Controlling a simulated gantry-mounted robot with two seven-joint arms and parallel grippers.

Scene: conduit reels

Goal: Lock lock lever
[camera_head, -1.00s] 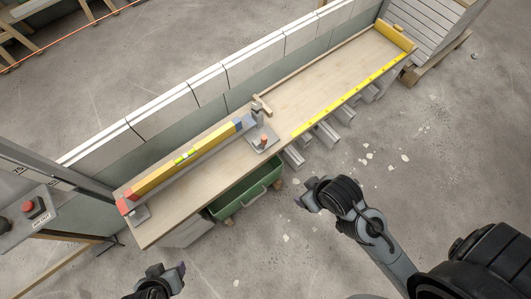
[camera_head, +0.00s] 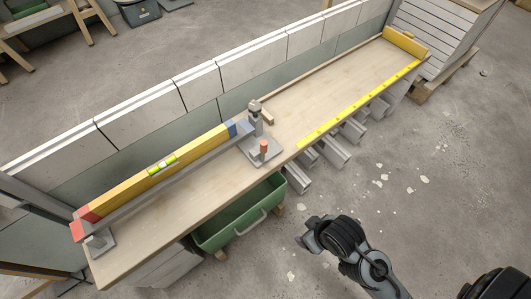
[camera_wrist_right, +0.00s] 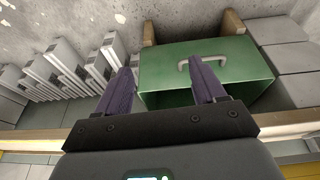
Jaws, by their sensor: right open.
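A grey bracket plate (camera_head: 262,151) sits on the workbench (camera_head: 190,198), with a short orange-topped lever or peg (camera_head: 264,148) standing on it. Behind it is a dark upright post (camera_head: 254,117) with a wooden piece beside it; I cannot tell which part is the lock lever. A long yellow bar (camera_head: 160,172) with red and blue ends lies along the bench, its right end near the bracket. My right gripper (camera_head: 308,238) is off the bench's front edge, apart from the bracket. In the right wrist view its purple fingers (camera_wrist_right: 162,72) are apart and empty. My left gripper is out of view.
A green bin (camera_head: 240,215) with a handle is below the bench's front edge; it also fills the middle of the right wrist view (camera_wrist_right: 165,75). Several grey channels (camera_head: 330,150) stick out under the bench. A yellow measuring strip (camera_head: 360,105) runs along the edge. A block wall (camera_head: 140,120) stands behind.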

